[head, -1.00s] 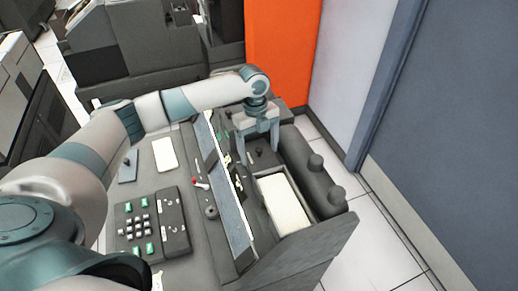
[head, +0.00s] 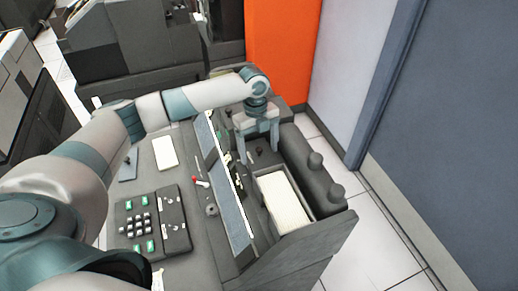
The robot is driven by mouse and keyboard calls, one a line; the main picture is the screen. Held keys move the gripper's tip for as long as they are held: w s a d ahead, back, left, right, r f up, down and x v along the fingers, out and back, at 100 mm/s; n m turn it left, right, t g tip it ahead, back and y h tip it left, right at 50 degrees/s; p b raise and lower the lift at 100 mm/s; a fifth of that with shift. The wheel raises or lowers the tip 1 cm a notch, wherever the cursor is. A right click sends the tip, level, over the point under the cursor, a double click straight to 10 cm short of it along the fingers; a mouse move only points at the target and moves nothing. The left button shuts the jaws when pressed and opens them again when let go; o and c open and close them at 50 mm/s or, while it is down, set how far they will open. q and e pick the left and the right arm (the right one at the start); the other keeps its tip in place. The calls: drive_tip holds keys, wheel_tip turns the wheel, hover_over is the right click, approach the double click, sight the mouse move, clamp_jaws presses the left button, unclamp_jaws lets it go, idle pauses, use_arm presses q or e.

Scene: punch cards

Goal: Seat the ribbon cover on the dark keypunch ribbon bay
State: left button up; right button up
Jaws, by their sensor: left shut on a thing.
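The cover is at the ribbon bay area, behind the box of cream cards. The bay is mostly hidden by the gripper and cover, and I cannot tell whether the cover touches it or is fully down. My right gripper is not in view.
The card box (head: 283,202) and a dark roller with two knobs (head: 323,175) lie close to the gripper. A slanted panel (head: 228,190) rises on its left. A keypad (head: 138,222) sits on the desk. An orange panel (head: 282,55) stands behind.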

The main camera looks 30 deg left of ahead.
sight(260, 149)
use_arm(q)
drive_tip(key=shift+p, duration=0.3)
drive_tip(key=shift+f, duration=0.1)
idle(0.3)
drive_tip(key=o, duration=1.2)
drive_tip(key=shift+r, duration=0.2)
drive_tip(key=shift+w+d+r+p, duration=0.1)
drive_tip(key=shift+w+r+p, duration=0.05)
drive_tip(key=shift+r+p, duration=2.7)
drive_tip(key=shift+r, duration=0.15)
drive_tip(key=shift+r+p, duration=0.6)
drive_tip(key=shift+r, duration=0.7)
